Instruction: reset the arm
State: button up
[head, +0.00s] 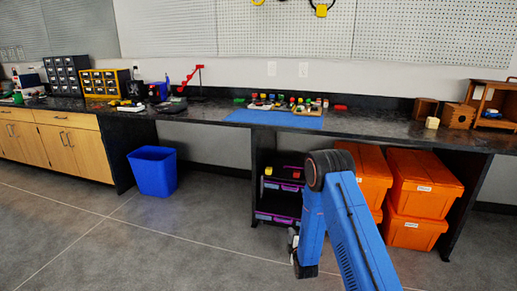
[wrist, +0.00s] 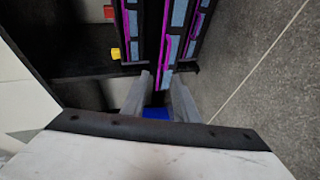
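My blue arm (head: 352,230) reaches from the lower right of the head view toward the shelf unit under the counter. My gripper (head: 293,238) shows only in small part there, low in front of the unit and partly behind my arm. In the wrist view, the two grey fingers of my gripper (wrist: 163,78) stand apart, with a gap between their tips. A blue patch (wrist: 157,112) shows between the fingers near the palm; I cannot tell what it is. Nothing shows between the fingertips themselves. The purple-edged trays lie beyond the fingertips.
A black shelf unit with purple-edged trays (head: 281,187) stands under the counter (head: 380,124). Stacked orange bins (head: 423,188) are to its right. A blue bin (head: 154,172) stands on the floor at left. The floor (head: 190,235) at left front is clear.

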notch_tip(320, 180, up, 18)
jog(key=s+d+m+g, duration=0.2)
jog(key=s+d+m, duration=0.1)
jog(key=m, duration=0.1)
jog(key=s+d+r+m+g, duration=0.3)
jog(key=s+r+m, duration=0.1)
jog(key=s+r, duration=0.9)
jog(key=s+d+r+m+g, duration=0.1)
jog(key=s+r+m, duration=0.15)
jog(key=s, duration=0.35)
jog(key=s+d+r+m+g+h, duration=0.1)
jog(key=s+r, duration=0.3)
jog(key=s, duration=0.2)
jog(key=s+r+m+g, duration=0.1)
jog(key=s+r, duration=0.2)
jog(key=s, duration=0.3)
jog(key=s+d+r+m+g, duration=0.1)
jog(key=s+m, duration=0.4)
jog(key=s, duration=1.9)
jog(key=shift+d+r+g, duration=0.25)
jog(key=shift+d+g, duration=0.4)
jog(key=shift+g, duration=0.05)
